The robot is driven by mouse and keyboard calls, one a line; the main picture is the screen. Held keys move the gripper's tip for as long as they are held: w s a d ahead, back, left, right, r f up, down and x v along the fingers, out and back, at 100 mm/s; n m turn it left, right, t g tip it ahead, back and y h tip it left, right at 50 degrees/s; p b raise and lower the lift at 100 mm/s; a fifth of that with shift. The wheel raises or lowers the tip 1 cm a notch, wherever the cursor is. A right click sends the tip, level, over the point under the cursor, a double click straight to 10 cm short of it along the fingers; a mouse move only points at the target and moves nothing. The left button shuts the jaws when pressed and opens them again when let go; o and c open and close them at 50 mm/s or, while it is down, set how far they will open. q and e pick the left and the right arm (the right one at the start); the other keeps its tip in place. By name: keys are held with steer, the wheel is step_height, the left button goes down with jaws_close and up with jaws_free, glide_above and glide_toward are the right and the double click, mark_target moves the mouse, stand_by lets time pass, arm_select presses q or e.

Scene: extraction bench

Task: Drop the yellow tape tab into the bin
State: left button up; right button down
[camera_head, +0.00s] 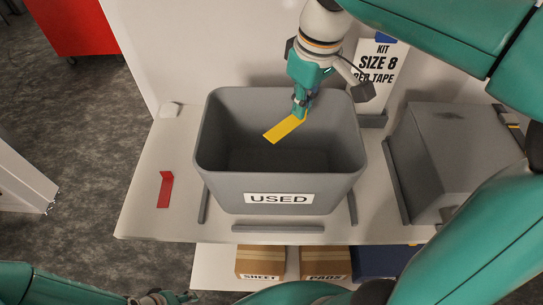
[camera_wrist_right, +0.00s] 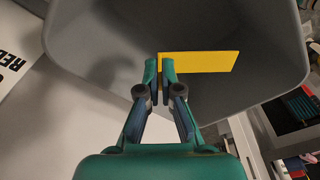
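The yellow tape tab (camera_head: 283,129) is a flat strip held over the open mouth of the grey bin (camera_head: 232,184), which has a "USED" label on its front. My right gripper (camera_head: 300,114) is shut on one end of the tab, above the bin. In the right wrist view, the fingertips (camera_wrist_right: 160,72) pinch the tab's end, and the tab (camera_wrist_right: 200,62) sticks out to the right, with the bin's inside (camera_wrist_right: 110,40) beyond. My left arm shows at the bottom left of the head view; whether its gripper is open cannot be told.
A red tab (camera_head: 165,189) lies on the table (camera_head: 150,222) left of the bin. A grey box (camera_head: 455,150) stands to the right. A "SIZE 8" sign (camera_head: 376,62) stands behind. Low rails (camera_head: 278,228) surround the bin. Cardboard boxes (camera_head: 261,262) sit on a lower shelf.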

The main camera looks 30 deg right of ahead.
steer(key=c, duration=1.2)
jaws_free()
steer(key=shift+c, duration=0.2)
steer(key=r, duration=0.7)
steer(key=shift+s+r, duration=0.2)
steer(key=shift+s, duration=0.2)
steer(key=shift+d, duration=0.1)
